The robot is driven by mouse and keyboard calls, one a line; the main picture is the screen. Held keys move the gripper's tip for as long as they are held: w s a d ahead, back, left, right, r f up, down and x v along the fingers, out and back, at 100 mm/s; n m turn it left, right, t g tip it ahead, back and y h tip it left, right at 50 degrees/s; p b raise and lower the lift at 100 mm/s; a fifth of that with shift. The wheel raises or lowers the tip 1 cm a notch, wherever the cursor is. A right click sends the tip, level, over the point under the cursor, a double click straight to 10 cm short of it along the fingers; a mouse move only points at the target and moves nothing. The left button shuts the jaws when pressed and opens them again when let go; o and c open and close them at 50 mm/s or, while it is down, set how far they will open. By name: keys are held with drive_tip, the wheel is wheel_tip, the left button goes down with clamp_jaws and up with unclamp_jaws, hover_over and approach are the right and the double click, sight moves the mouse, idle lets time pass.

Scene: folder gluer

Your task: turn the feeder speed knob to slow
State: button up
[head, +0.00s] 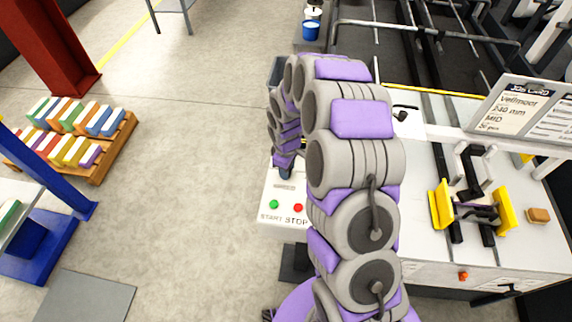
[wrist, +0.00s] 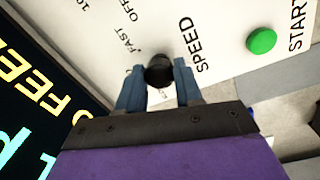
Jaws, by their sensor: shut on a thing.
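The feeder speed knob (wrist: 159,74) is black and round, on a white panel (wrist: 215,30) printed SPEED, FAST and OFF. In the wrist view it sits between the two blue fingers of my gripper (wrist: 159,68), which is shut on it. I cannot make out a pointer on the knob, so its setting is unclear. In the head view my gripper (head: 286,171) reaches down to the control panel (head: 279,192); my arm and gripper hide the knob there.
A green START button (wrist: 262,41) is close to the knob, and a red STOP button (head: 298,208) is on the same panel. A dark display (wrist: 30,110) with yellow lettering borders the panel. Yellow guides (head: 441,206) stand on the machine table at right.

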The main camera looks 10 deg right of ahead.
drive_tip(key=shift+n+p, duration=0.3)
drive_tip(key=shift+n, duration=0.5)
drive_tip(key=o, duration=1)
drive_tip(key=shift+w, duration=0.1)
drive_tip(key=r, duration=1.7)
drive_tip(key=shift+s+a+r, duration=0.2)
drive_tip(key=shift+s+a, duration=0.1)
drive_tip(key=s+m+b, duration=0.3)
drive_tip(key=s+m, duration=0.1)
drive_tip(key=s, duration=0.8)
drive_tip(key=s+m+g+b, duration=0.1)
drive_tip(key=s+m+b, duration=0.2)
drive_tip(key=s, duration=0.8)
drive_tip(key=s+m+g+b, duration=0.1)
drive_tip(key=s+m, duration=0.3)
drive_tip(key=s, duration=0.8)
drive_tip(key=shift+s+d+f+m+b, duration=0.2)
drive_tip(key=shift+s+f+m+b, duration=0.1)
drive_tip(key=shift+b, duration=0.6)
